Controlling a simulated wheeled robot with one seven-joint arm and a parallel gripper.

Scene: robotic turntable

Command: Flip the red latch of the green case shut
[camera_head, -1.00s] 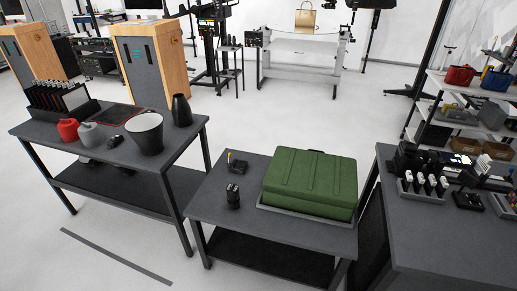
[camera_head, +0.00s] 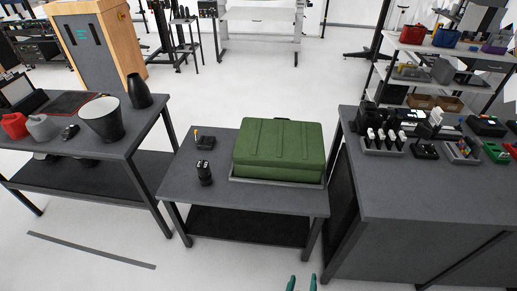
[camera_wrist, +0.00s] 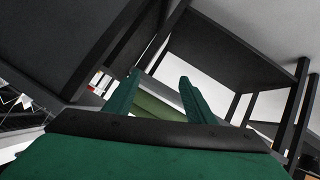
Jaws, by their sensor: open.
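The green case (camera_head: 278,150) lies with its lid down in a shallow grey tray (camera_head: 270,181) on the middle low table. I see no red latch in any view. My gripper (camera_head: 302,282) shows only as two green fingertips at the bottom edge of the head view, in front of the table and well apart from the case. In the wrist view my gripper (camera_wrist: 160,80) is open and empty, and a strip of dull green (camera_wrist: 155,112) shows between and behind its fingers; I cannot tell for sure what it is.
The middle table (camera_head: 200,195) also holds a dark cup-like item (camera_head: 204,173) and a small black stand (camera_head: 205,142). A left table (camera_head: 75,148) carries a bucket (camera_head: 103,119) and a vase (camera_head: 139,91). A large dark bench (camera_head: 430,190) stands close on the right.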

